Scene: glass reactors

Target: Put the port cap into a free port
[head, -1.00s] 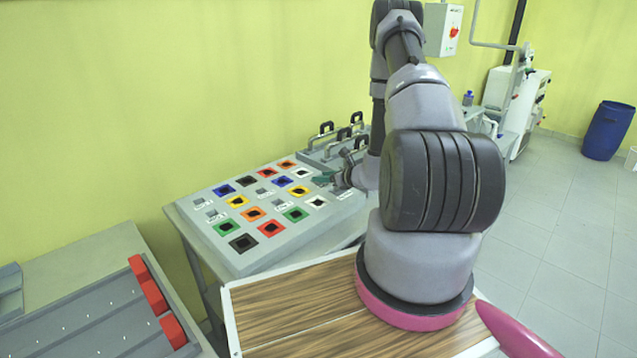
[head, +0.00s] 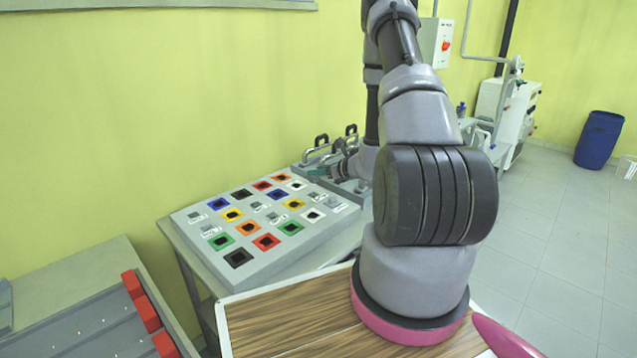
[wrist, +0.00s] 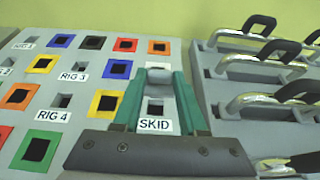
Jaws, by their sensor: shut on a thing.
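My gripper (wrist: 157,88) has green fingers and is shut on a small grey piece, the port cap (wrist: 158,77), between its fingertips. The cap is small in the wrist view, and its underside is hidden. In the head view my gripper (head: 318,172) is at the back right edge of the sloped grey port panel (head: 228,272); the cap cannot be made out there. The panel has dark square ports in coloured frames, such as an orange one (wrist: 159,47) and a blue one (wrist: 117,69). Below the cap in the wrist picture is a SKID label (wrist: 155,125).
A grey unit with metal handles and black grips (wrist: 262,70) stands close to the right of the panel. A bench with red blocks (head: 148,314) is at the lower left. A wood-topped surface (head: 285,325) lies in front. A blue barrel (head: 599,140) stands far right.

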